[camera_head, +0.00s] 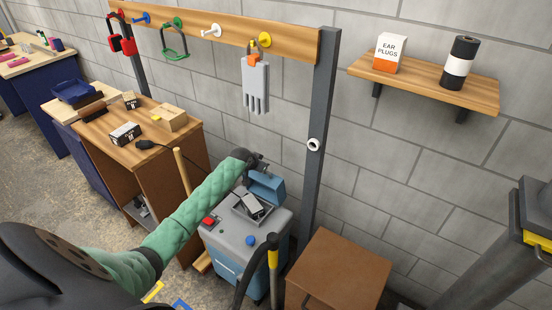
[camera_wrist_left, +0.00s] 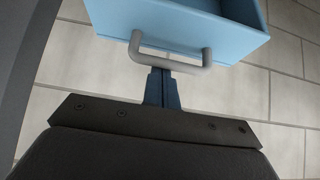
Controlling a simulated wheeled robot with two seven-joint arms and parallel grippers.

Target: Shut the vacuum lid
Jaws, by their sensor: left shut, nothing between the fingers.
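The vacuum (camera_head: 226,242) is a blue box with a grey top, standing on the floor by the wall. Its blue lid (camera_head: 267,187) stands raised at the back of the top, open, with a dark and grey item (camera_head: 252,206) in the opening. In the left wrist view the lid (camera_wrist_left: 185,22) has a grey bar handle (camera_wrist_left: 208,57). My left gripper (camera_head: 262,160) is at the lid's upper edge. In the wrist view its fingers (camera_wrist_left: 160,75) are shut and empty, at the handle's middle; I cannot tell whether they touch it. My right gripper is not in view.
A black hose (camera_head: 243,275) rises in front of the vacuum. A brown cabinet (camera_head: 335,272) stands to its right and a dark post (camera_head: 318,140) behind it. A wooden workbench (camera_head: 150,155) is to the left. A grey glove (camera_head: 255,85) hangs above from a rail.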

